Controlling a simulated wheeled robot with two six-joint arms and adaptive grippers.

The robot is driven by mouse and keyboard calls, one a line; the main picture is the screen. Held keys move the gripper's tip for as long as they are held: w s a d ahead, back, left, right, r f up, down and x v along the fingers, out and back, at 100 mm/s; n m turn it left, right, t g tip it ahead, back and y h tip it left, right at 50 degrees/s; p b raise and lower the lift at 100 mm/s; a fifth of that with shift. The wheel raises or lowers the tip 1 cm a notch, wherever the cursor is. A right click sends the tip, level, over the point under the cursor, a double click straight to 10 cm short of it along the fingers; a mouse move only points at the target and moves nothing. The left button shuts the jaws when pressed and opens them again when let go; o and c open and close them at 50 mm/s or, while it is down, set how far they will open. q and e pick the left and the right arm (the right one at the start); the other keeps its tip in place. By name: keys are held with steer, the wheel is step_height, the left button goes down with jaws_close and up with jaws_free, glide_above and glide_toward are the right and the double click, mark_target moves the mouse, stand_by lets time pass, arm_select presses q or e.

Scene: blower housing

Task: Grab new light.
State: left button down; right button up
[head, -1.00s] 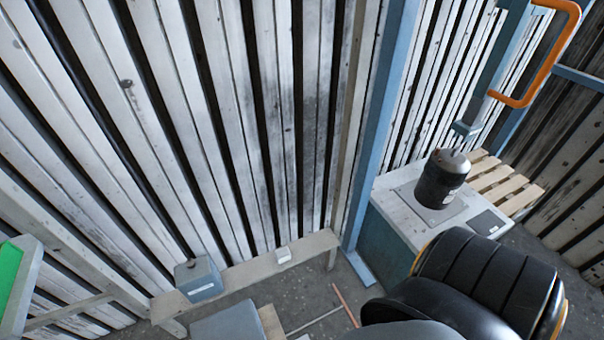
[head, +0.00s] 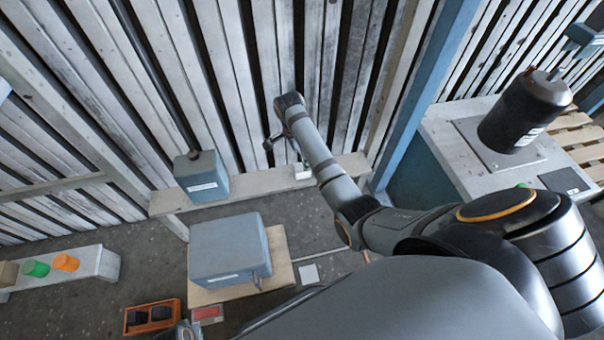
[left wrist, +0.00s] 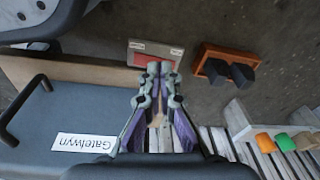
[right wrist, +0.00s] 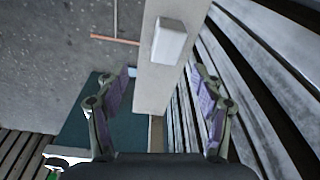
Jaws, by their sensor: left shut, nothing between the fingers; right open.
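I cannot tell for sure which thing is the new light. A small white block (head: 303,171) lies on the narrow wooden shelf; the right wrist view shows it too (right wrist: 172,40). My right gripper (right wrist: 165,78) is open and empty, its fingers pointing along the shelf towards the block, not touching it. In the head view the right gripper (head: 281,143) is near the slatted wall by the block. A green cap (head: 36,268) and an orange cap (head: 66,262) sit on a grey bench at the left. My left gripper (left wrist: 158,68) is shut and empty near a grey-blue box labelled Gatelwyn (left wrist: 50,120).
A smaller blue-grey box (head: 201,176) stands on the shelf (head: 245,184) left of the white block. An orange tray with black pieces (head: 151,317) and a red-faced panel (head: 207,313) lie on the floor. A black cylinder (head: 525,110) stands on the right-hand cabinet.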

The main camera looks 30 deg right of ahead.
steer(key=w+r+m, duration=0.2)
steer(key=b, duration=0.2)
glide_above(302, 167)
steer(key=f, duration=0.5)
steer(key=shift+w+a+f, duration=0.25)
steer(key=shift+w+a, duration=0.05)
steer(key=shift+w, duration=0.1)
steer(key=shift+f, duration=0.15)
steer(key=shift+s+f, duration=0.1)
steer(key=shift+f, duration=0.25)
steer(key=f, duration=0.1)
steer(key=f+b, duration=0.1)
steer(key=f, duration=0.2)
steer(key=shift+s+d+f+b, duration=0.15)
steer(key=shift+s+d+b, duration=0.15)
steer(key=shift+b, duration=0.1)
steer(key=c, duration=1.3)
arm_select(q)
step_height(302, 167, up, 11)
steer(key=w+d, duration=0.2)
steer(key=shift+w+d+f+h, duration=0.15)
steer(key=shift+w+d+h, duration=0.15)
steer(key=shift+d, duration=0.1)
